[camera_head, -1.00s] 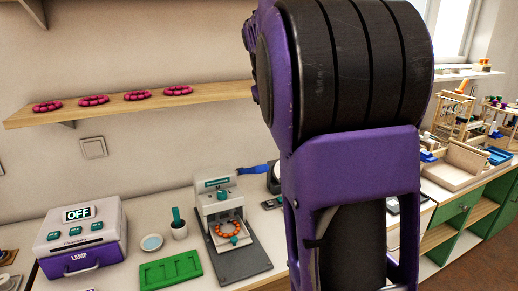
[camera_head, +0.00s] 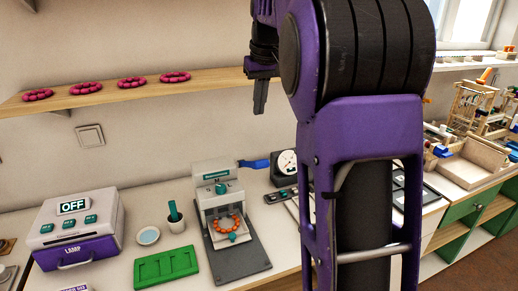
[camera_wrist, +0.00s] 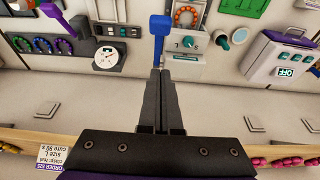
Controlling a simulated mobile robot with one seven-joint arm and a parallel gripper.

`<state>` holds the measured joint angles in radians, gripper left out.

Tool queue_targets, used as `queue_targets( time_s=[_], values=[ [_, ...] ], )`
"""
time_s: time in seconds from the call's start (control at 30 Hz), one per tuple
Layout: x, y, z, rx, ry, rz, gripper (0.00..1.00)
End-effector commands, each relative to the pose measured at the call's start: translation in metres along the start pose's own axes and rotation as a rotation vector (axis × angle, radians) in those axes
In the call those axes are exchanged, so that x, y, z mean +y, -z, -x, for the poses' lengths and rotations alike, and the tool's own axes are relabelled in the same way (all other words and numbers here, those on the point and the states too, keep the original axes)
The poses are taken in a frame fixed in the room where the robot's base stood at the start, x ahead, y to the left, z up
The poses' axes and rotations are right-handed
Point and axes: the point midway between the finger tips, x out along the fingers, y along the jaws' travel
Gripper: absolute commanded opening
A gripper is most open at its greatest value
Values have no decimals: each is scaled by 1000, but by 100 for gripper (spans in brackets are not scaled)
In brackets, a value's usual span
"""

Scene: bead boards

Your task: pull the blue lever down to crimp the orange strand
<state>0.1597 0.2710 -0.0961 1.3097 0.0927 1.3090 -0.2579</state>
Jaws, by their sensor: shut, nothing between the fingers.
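The grey-white crimp press (camera_head: 216,177) stands on the bench, with the orange strand (camera_head: 227,223) lying in a curve on its base. The blue lever (camera_head: 255,163) sticks out from the press's right side, roughly level. My gripper (camera_head: 260,108) is shut and empty, pointing down above the lever in the head view. In the wrist view my gripper (camera_wrist: 158,74) lines up with the lever (camera_wrist: 160,26), and the press (camera_wrist: 186,42) and strand (camera_wrist: 187,12) show beside it. I see no clear contact with the lever.
A shelf (camera_head: 80,97) with several pink bead rings runs along the wall behind. A round dial (camera_head: 284,164) stands close right of the lever.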

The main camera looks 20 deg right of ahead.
Motion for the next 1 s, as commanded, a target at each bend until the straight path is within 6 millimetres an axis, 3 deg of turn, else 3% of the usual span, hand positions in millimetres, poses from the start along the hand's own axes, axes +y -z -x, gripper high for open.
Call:
queue_targets(
  time_s=[0.27, 0.67, 1.0],
  values=[
    [0, -1, -23, -4, 0, 0, 0],
    [0, -1, -106, -4, 0, 0, 0],
    [0, -27, -128, 0, -1, 0, 0]
  ],
)
